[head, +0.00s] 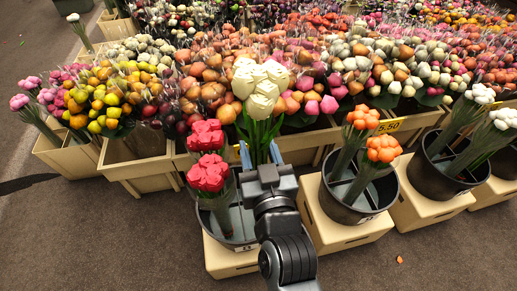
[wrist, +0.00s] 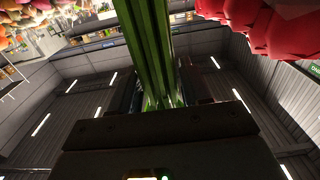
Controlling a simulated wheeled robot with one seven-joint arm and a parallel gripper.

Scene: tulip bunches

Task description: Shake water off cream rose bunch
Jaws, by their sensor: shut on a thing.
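A bunch of cream flowers (head: 260,88) with green stems stands upright in the middle of the head view. My gripper (head: 260,158) is shut on its stems, and the bunch is held up above a dark round bucket (head: 240,240). In the wrist view the green stems (wrist: 150,50) rise from between the jaws; the cream heads are out of that view. The lower stem ends are hidden behind my gripper in the head view. I cannot see any water drops on the bunch.
Red bunches (head: 207,174) stand in the bucket just left of my gripper; red petals (wrist: 262,25) also show in the wrist view. Orange bunches (head: 381,149) stand in a dark bucket (head: 345,210) to the right. Crates of mixed flowers fill the back. The front floor (head: 420,265) is mostly clear.

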